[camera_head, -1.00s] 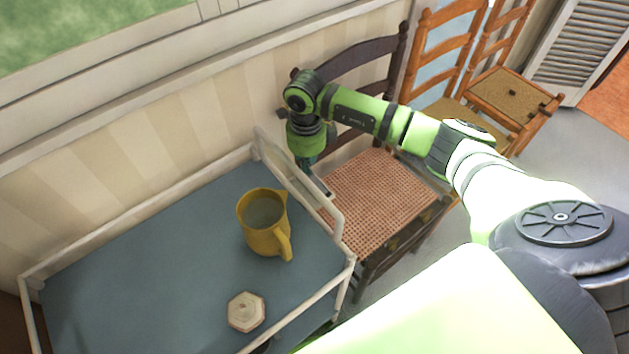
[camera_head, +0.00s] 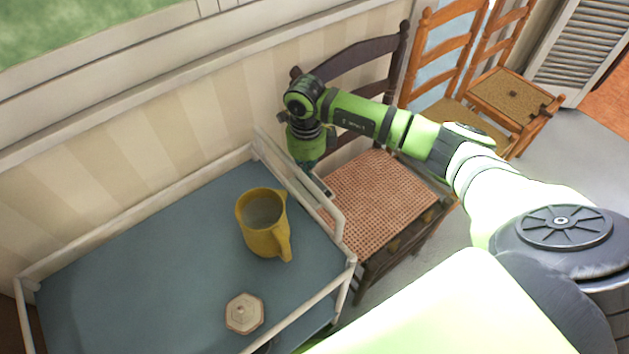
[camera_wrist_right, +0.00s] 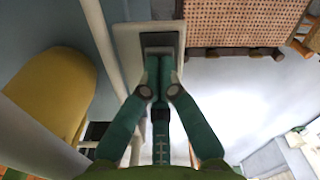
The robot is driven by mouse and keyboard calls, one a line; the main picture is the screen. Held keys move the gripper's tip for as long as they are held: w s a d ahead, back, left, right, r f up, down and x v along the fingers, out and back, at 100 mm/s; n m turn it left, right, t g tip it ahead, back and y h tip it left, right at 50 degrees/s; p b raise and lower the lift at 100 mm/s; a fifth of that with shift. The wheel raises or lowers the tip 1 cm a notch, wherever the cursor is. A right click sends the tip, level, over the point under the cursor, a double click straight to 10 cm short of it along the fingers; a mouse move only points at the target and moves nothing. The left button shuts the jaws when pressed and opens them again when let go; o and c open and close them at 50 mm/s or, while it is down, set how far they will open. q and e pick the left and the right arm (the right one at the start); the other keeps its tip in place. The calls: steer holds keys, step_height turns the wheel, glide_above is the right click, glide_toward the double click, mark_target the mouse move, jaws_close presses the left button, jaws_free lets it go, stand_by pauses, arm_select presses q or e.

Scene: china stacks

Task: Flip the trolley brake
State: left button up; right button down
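The trolley (camera_head: 150,240) has a blue top with white rails and stands at the lower left of the head view. My right gripper (camera_head: 318,182) points down at the trolley's right end rail, beside the chair. In the right wrist view its green fingers (camera_wrist_right: 158,72) are together, with nothing seen between them. Their tips overlap a dark grey piece, seemingly the brake (camera_wrist_right: 160,40), set in a white housing (camera_wrist_right: 128,45) on the trolley's end. I cannot tell whether they touch it. My left gripper is not in view.
A yellow jug (camera_head: 263,235) and a pale hexagonal lid (camera_head: 244,313) stand on the trolley top. A dark chair with a woven seat (camera_head: 378,200) is close on the right. The striped wall (camera_head: 120,190) runs behind. The trolley top's left part is clear.

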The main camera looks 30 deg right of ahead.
steer(key=shift+f, duration=0.15)
steer(key=shift+r+p, duration=2.3)
steer(key=shift+r, duration=1.25)
